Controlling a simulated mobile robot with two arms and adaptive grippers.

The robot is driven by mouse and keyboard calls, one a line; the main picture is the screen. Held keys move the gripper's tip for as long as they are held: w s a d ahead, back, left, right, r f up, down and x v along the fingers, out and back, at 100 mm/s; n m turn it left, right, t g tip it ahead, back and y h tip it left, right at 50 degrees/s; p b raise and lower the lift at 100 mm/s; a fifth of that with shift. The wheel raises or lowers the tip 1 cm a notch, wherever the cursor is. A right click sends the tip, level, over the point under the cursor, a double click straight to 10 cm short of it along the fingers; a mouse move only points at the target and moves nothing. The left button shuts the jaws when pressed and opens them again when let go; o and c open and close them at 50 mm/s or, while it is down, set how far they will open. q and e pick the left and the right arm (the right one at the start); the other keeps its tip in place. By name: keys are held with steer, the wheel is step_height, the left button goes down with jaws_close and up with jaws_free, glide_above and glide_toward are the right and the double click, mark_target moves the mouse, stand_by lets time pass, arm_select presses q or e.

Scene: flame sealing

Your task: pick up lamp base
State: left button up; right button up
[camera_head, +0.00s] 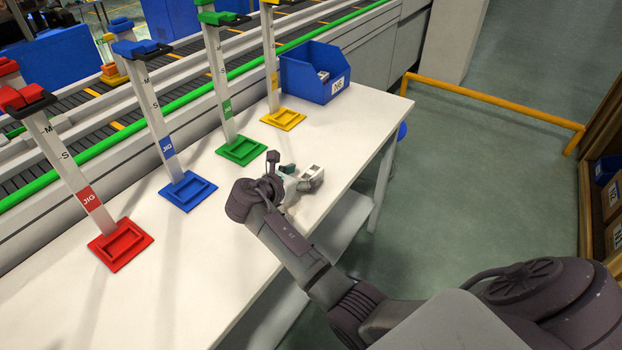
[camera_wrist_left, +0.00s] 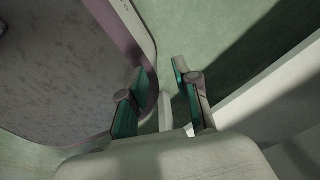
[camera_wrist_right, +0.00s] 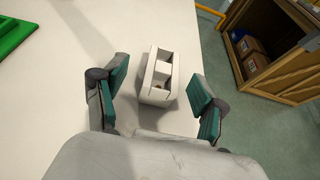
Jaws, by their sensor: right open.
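The lamp base, a white block with rectangular openings, stands on the white table in the right wrist view (camera_wrist_right: 157,75). It also shows near the table's right edge in the head view (camera_head: 314,175). My right gripper (camera_wrist_right: 158,82) is open and empty, with its green-padded fingers on either side of the lamp base and a gap on both sides. In the head view my right gripper (camera_head: 284,172) is just left of the lamp base and partly hides it. My left gripper (camera_wrist_left: 160,72) is open and empty, away from the table, and not visible in the head view.
Red (camera_head: 120,245), blue (camera_head: 188,190), green (camera_head: 242,150) and yellow (camera_head: 283,119) jig stands line the conveyor side of the table (camera_head: 215,265). A blue bin (camera_head: 305,75) stands at the far end. A wooden crate (camera_wrist_right: 285,60) is beyond the table.

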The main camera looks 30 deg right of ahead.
mark_target(309, 174)
steer(key=x, duration=0.5)
steer(key=shift+s+f, duration=0.1)
steer(key=shift+s, duration=0.05)
jaws_close()
